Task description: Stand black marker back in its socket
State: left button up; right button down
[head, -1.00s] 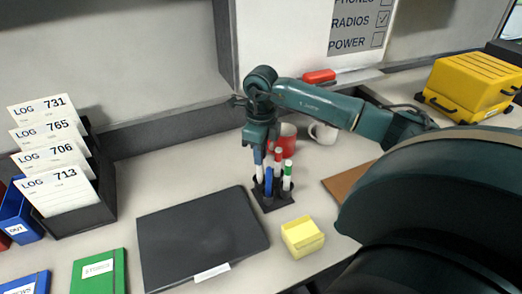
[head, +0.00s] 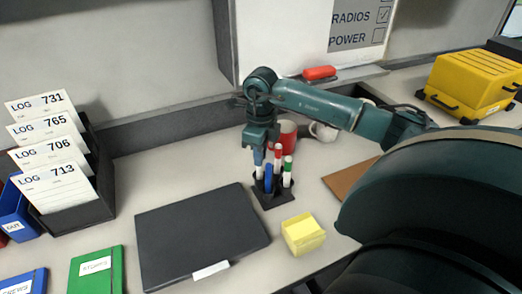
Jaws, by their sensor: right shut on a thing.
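The marker socket block (head: 272,202) is a small dark holder standing on the desk. A blue marker (head: 268,179), a red-capped marker (head: 278,155) and a green-capped marker (head: 287,170) stand upright in it. My right gripper (head: 258,153) points down over the left rear of the block. It is shut on a marker (head: 259,173), whose pale barrel shows upright below the fingers. The marker's top is hidden by the fingers. Its lower end is at or behind the block's rim, and I cannot tell if it is inside a socket. My left gripper is not in view.
A red mug (head: 288,131) and a white mug (head: 323,132) stand close behind the block. A yellow note block (head: 303,233) is in front, a closed dark laptop-like slab (head: 200,235) to the left. A brown board (head: 350,180) lies to the right.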

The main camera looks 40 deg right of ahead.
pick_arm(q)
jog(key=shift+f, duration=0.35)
pick_arm(e)
jog(key=c, duration=1.3)
grip_release()
notch_tip(320, 180, up, 8)
jog(key=p, duration=0.5)
jog(key=shift+r+p, duration=0.1)
jog(key=shift+p, duration=0.2)
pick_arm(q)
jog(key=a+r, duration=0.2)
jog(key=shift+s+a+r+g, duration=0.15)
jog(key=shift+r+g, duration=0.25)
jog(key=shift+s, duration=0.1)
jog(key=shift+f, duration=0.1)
